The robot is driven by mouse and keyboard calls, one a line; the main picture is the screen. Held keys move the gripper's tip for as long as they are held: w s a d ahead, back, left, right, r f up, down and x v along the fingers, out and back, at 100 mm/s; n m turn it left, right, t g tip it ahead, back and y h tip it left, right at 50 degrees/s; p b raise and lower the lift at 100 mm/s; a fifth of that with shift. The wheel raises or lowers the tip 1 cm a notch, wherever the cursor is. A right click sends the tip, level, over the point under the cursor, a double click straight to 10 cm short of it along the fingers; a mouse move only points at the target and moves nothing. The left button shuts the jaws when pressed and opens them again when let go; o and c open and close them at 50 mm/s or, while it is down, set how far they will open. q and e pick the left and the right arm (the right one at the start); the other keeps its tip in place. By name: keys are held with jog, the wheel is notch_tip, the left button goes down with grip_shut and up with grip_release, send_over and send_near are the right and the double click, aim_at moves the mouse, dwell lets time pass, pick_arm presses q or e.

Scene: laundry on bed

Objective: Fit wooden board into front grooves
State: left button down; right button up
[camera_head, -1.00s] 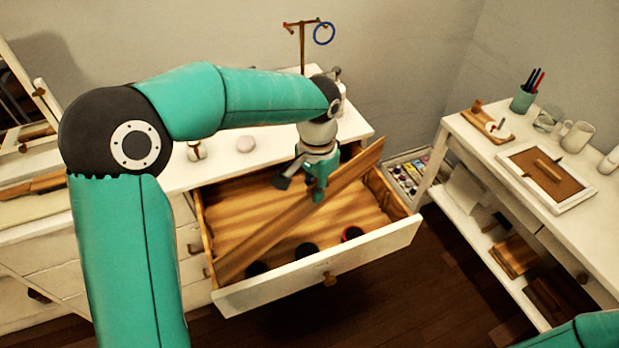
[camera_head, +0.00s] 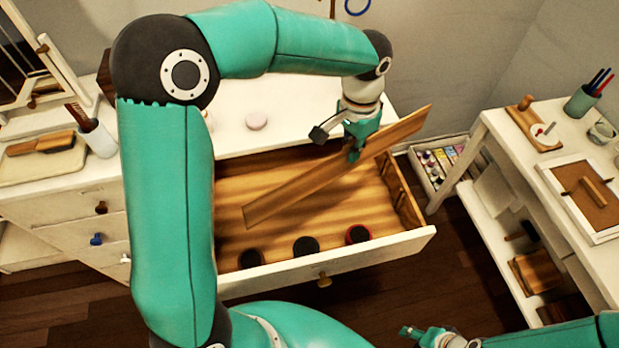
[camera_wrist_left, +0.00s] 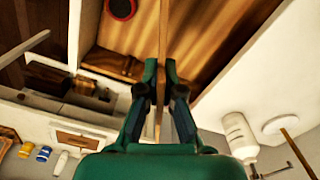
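The long wooden board (camera_head: 300,190) is held diagonally above the open white drawer (camera_head: 330,266). Its left end is over the drawer floor and its right end reaches beyond the back right corner. My left gripper (camera_head: 355,152) is shut on the board right of its middle. In the left wrist view the board (camera_wrist_left: 163,30) is an edge-on strip between the fingers (camera_wrist_left: 161,75). Upright slotted wood (camera_head: 400,195) lines the drawer's right side; my arm hides much of the left side. My right gripper (camera_head: 408,332) is low at the bottom, apart from the drawer; its opening is unclear.
Three dark round jars, including a red-rimmed one (camera_head: 358,234), stand along the drawer's front. A white side table (camera_head: 510,150) with a cup and frame stands right. A box of small bottles (camera_head: 430,165) lies between. The dresser top (camera_head: 235,130) is behind.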

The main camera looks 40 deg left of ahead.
pick_arm(q)
jog(key=s+a+f+m+b, duration=0.1)
jog(key=s+a+f+m, duration=0.3)
jog(key=s, duration=0.5)
jog(key=shift+a+f+m+t+h, duration=0.2)
jog(key=shift+a+m+t+h, duration=0.1)
jog(key=shift+t, duration=0.1)
jog(key=shift+f+b, duration=0.1)
jog(key=shift+b, duration=0.2)
jog(key=shift+s+f+b, duration=0.1)
jog(key=shift+f+b, duration=2.3)
jog(key=shift+f, duration=0.4)
jog(key=shift+f+b, duration=4.4)
jog(key=shift+f, duration=0.55)
jog(key=c, duration=1.2)
grip_release()
jog(key=shift+c, duration=0.2)
